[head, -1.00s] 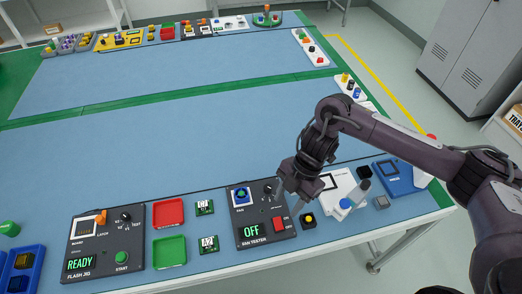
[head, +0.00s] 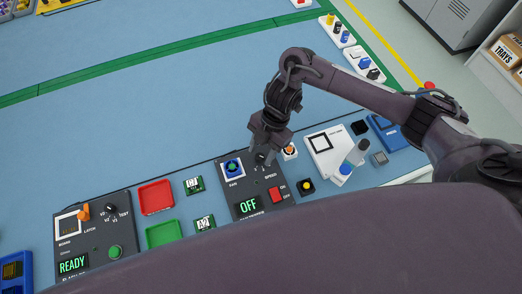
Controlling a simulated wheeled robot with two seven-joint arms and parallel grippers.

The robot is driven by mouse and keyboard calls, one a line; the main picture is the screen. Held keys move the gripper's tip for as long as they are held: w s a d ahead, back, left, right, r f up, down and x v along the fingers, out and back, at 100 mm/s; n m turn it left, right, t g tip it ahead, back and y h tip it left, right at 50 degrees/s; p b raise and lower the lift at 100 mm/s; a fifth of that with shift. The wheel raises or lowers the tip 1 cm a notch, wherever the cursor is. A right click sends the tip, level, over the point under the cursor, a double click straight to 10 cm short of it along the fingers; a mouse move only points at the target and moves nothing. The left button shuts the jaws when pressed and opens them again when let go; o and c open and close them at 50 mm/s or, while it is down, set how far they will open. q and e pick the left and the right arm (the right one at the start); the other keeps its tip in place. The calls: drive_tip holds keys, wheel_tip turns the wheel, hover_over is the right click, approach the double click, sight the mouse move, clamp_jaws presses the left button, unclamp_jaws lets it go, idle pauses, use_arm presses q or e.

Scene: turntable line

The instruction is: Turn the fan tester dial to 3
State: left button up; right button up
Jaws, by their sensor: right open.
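The fan tester (head: 237,203) is a dark box at the lower middle of the head view. It has a blue fan (head: 232,168) at its upper left, a green display reading OFF (head: 248,206) and a red switch (head: 276,195). Its black speed dial (head: 261,159) is at the upper right of the panel, partly hidden by my right gripper. My right gripper (head: 264,152) is open, fingers pointing down at the dial. I cannot tell whether the fingers touch it. The dial's setting is too small to read. My left gripper is out of view.
The flash jig (head: 92,235) reads READY at left. Red (head: 156,197) and green (head: 163,235) trays and two green boards lie between it and the tester. A yellow-topped button (head: 306,186) and a white stand (head: 327,152) are right of the tester. My own arm covers the bottom.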

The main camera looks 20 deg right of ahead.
drive_tip(key=shift+s+a+f, duration=0.1)
drive_tip(key=shift+f, duration=0.2)
clamp_jaws()
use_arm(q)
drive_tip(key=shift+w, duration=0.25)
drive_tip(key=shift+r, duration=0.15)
